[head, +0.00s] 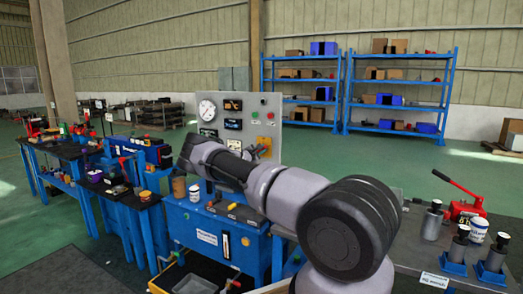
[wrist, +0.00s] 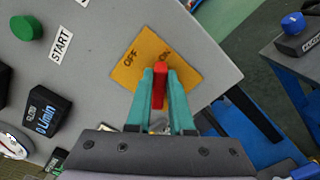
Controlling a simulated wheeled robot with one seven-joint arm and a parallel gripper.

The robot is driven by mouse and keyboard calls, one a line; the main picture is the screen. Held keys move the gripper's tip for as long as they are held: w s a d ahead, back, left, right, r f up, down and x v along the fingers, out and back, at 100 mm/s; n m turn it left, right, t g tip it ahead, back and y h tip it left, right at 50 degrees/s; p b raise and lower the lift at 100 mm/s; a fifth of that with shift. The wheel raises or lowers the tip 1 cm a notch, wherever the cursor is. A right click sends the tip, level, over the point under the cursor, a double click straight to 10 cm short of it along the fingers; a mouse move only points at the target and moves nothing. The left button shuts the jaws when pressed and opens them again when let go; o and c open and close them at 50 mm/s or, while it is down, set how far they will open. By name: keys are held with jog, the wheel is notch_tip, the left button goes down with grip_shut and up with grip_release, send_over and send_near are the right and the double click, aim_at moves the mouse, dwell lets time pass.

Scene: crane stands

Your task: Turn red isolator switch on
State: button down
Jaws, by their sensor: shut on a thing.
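The red isolator switch handle (wrist: 159,86) shows in the wrist view in front of a yellow plate (wrist: 128,75) marked OFF and ON. The handle's tip lies close to the ON label, with OFF to its left. My gripper (wrist: 160,76) has its two teal fingers shut on the handle, one on each side. The lower part of the switch is hidden by my gripper. In the head view the yellow plate (head: 264,143) shows at the lower right of the grey panel (head: 239,104), and my arm hides most of the gripper.
The panel carries a round gauge (head: 207,109), displays and a green START button (wrist: 26,28). Loose tools lie on the blue bench (head: 203,241) below. A red jack (head: 464,206) stands on the right-hand table. Blue shelves (head: 398,92) stand far behind.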

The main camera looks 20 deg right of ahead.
jog(key=shift+s+d+f+m, duration=0.1)
jog(key=shift+f+m, duration=0.1)
jog(key=shift+m, duration=0.95)
jog(key=shift+a+f+m, duration=0.1)
jog(key=shift+f+m, duration=0.1)
jog(key=shift+m, duration=1)
jog(key=shift+s+d+f+m, duration=0.1)
jog(key=shift+f+m, duration=0.1)
jog(key=shift+m, duration=0.95)
jog(key=c, duration=0.8)
grip_release()
jog(key=v, duration=1)
jog(key=shift+s+a, duration=0.25)
jog(key=shift+a, duration=0.05)
